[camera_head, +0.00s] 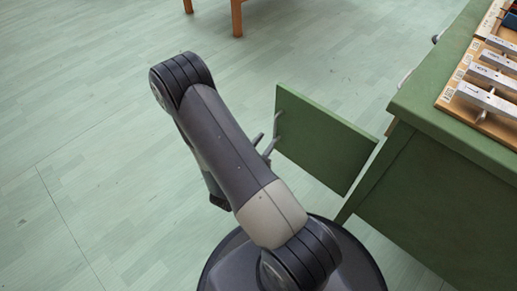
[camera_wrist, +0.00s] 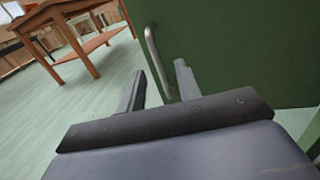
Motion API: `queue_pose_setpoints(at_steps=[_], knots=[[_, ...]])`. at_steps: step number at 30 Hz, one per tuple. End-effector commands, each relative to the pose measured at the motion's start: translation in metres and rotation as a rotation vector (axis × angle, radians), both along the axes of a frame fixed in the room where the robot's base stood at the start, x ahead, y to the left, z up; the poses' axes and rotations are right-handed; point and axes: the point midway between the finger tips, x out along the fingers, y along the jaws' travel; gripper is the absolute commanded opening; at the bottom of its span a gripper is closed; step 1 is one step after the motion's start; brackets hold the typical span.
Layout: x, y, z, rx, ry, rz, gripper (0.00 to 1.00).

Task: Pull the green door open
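The green door (camera_head: 322,142) stands swung out from the green cabinet (camera_head: 440,185), with a gap of floor visible beyond it. In the wrist view the door (camera_wrist: 240,50) fills the right side. Its grey bar handle (camera_wrist: 153,52) runs down the door near its free edge; the handle also shows small in the head view (camera_head: 278,122). My gripper (camera_wrist: 161,80) is open, its two fingers apart. The lower handle appears between the fingers in the wrist view; I cannot tell whether it touches either one. In the head view my gripper (camera_head: 265,143) is close to the door's handle side.
Metal bars on a wooden frame (camera_head: 485,100) lie on the cabinet's top at the right. A wooden table (camera_wrist: 75,35) stands farther off at the upper left of the wrist view. The pale green floor (camera_head: 90,130) to the left is clear.

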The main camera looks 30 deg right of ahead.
Motion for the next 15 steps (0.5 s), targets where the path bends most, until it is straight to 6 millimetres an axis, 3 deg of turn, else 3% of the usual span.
queue_pose_setpoints(at_steps=[7,15], knots=[[-0.015,0.026,0.001,0.000,0.002,0.002,0.33],[-0.021,0.035,0.000,0.000,0.001,-0.002,0.33]])
